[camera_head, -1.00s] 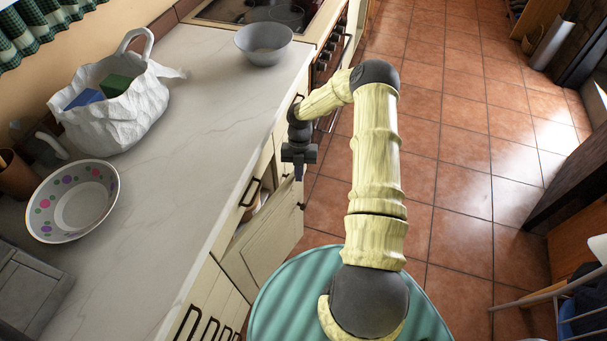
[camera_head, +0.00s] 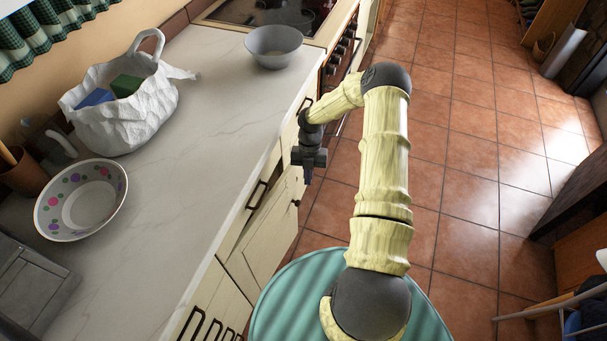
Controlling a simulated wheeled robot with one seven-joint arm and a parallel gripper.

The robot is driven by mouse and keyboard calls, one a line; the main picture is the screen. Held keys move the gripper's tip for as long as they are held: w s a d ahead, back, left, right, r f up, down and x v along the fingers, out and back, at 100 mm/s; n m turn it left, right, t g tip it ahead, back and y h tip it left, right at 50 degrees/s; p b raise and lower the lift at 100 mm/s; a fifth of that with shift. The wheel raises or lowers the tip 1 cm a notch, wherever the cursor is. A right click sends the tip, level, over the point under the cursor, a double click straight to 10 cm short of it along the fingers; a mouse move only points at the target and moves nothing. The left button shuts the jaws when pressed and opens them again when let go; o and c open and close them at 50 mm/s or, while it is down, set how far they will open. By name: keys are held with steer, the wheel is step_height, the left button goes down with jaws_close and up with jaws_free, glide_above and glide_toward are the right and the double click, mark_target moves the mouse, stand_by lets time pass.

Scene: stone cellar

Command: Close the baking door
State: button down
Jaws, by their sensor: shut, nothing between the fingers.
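The baking door (camera_head: 268,240) is a cream cabinet door in the lower front of the counter, with a small dark knob near its far edge. It stands partly open, with a narrow dark gap (camera_head: 262,212) along its top. My gripper (camera_head: 308,178) is dark, points down and is shut and empty. It is beside the far edge of the door; I cannot tell whether it touches it. The inside of the cabinet is mostly hidden.
The pale counter (camera_head: 215,130) holds a white bag (camera_head: 125,110), a dotted bowl (camera_head: 80,200) and a grey bowl (camera_head: 273,47). The oven front (camera_head: 340,60) stands beyond my gripper. Open tiled floor (camera_head: 450,150) lies to the right.

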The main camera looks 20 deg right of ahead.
step_height(320, 180, up, 10)
steer(key=w+a+b, duration=0.1)
steer(key=shift+f, duration=0.2)
steer(key=shift+a, duration=0.1)
steer(key=d+f+m+t+b, duration=0.6)
steer(key=d+f+m, duration=0.2)
steer(key=m, duration=0.3)
steer(key=s+a+r+m+t+y+b, duration=0.2)
steer(key=s+a+m+t+y+b, duration=0.1)
steer(key=s+m, duration=0.5)
steer(key=m+t+y+b, duration=0.1)
steer(key=m, duration=0.2)
steer(key=shift+a+m+t+b, duration=0.3)
steer(key=shift+a, duration=0.05)
